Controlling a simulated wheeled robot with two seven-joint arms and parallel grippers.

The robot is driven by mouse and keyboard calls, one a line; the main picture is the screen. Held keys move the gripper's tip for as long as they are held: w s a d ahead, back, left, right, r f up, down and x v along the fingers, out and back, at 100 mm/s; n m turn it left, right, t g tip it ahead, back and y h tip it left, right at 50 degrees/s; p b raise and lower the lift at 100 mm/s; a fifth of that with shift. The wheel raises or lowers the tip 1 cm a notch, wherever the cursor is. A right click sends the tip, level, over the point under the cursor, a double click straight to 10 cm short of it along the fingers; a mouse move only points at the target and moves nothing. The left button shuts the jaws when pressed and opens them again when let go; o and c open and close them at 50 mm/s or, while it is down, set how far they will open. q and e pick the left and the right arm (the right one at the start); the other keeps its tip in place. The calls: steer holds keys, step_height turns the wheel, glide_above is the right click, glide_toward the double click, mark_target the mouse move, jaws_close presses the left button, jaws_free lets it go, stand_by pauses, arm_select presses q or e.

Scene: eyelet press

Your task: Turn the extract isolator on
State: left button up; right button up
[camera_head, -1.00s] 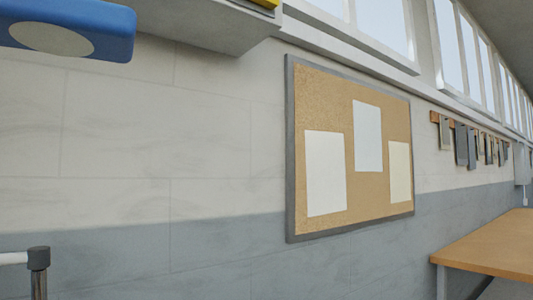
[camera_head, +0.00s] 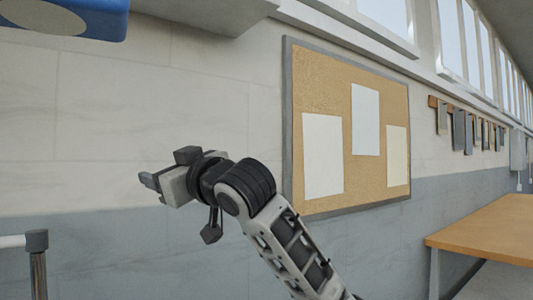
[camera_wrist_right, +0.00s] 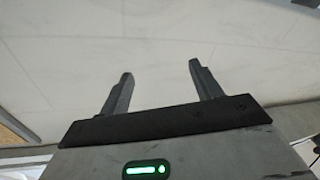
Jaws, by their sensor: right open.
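My right gripper (camera_head: 152,187) is raised in front of the wall, left of the cork board, pointing left. It is open, and in the right wrist view its two fingers (camera_wrist_right: 160,70) stand apart with nothing between them and pale wall beyond. I cannot make out an extract isolator for certain in either view. A small grey box (camera_head: 517,150) is on the wall at the far right of the head view, too small to identify. My left gripper is not in view.
A cork board (camera_head: 372,183) with three sheets hangs behind my right arm. A blue object (camera_head: 108,20) with a pale oval is at the upper left. A post with a rail (camera_head: 38,265) stands lower left. A wooden table (camera_head: 490,230) is at right. Small items hang beyond the board.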

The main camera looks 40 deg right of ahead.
steer(key=s+d+r+m+t, duration=0.1)
steer(key=s+d+r+t, duration=0.3)
steer(key=r, duration=0.6)
steer(key=s+d+r, duration=0.2)
steer(key=s+r, duration=0.3)
steer(key=r, duration=0.4)
steer(key=s+d+r+m+t+h, duration=0.1)
steer(key=s+d+r+t, duration=0.15)
steer(key=s+r, duration=0.45)
steer(key=s+d+r+m+t+h, duration=0.1)
steer(key=s+d+r+t, duration=0.15)
steer(key=s+r, duration=0.5)
arm_select(q)
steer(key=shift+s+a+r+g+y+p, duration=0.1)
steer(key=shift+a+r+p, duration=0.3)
steer(key=shift+p, duration=0.95)
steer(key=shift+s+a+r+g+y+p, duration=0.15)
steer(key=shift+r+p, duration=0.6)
steer(key=shift+p, duration=0.55)
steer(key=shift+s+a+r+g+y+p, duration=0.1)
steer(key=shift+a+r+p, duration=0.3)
steer(key=shift+p, duration=0.95)
arm_select(e)
steer(key=shift+g, duration=0.5)
steer(key=shift+w+d+f+x, duration=0.1)
steer(key=shift+x, duration=2.4)
steer(key=shift+w+d+f+x, duration=0.1)
steer(key=shift+x, duration=2.35)
steer(key=shift+w+d+f+x, duration=0.1)
steer(key=shift+x, duration=2.4)
